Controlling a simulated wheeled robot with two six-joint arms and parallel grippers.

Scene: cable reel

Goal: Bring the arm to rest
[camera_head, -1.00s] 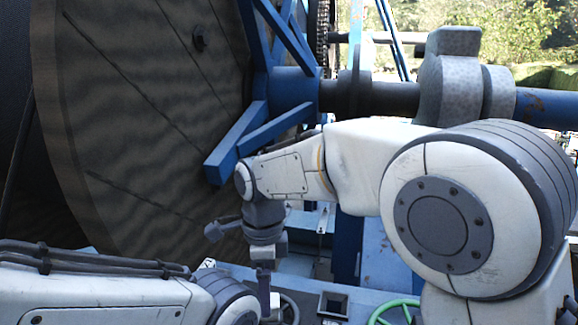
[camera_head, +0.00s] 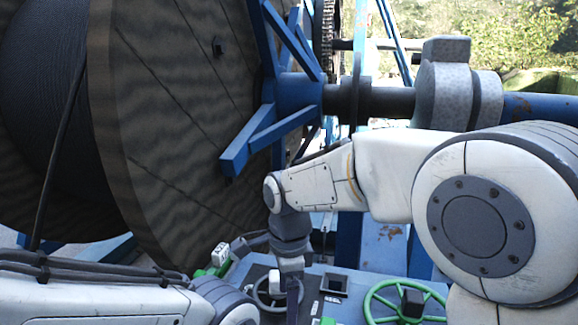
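My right arm (camera_head: 380,180) comes in from the right and bends down at its wrist in the middle of the head view. My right gripper (camera_head: 291,295) hangs below the wrist, pointing down in front of a control panel (camera_head: 350,312). Its finger spacing is not clear, and it overlaps a small grey handwheel (camera_head: 265,290) in the picture; I cannot tell whether they touch. My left arm (camera_head: 100,295) lies low across the bottom left. My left gripper is out of the picture.
A large cable reel (camera_head: 165,130) with a wooden flange and blue spokes (camera_head: 255,140) fills the left. Its shaft runs right through a grey bearing block (camera_head: 445,85). A green handwheel (camera_head: 380,313), an open square box (camera_head: 333,285) and a white-and-green part (camera_head: 220,255) are at the panel.

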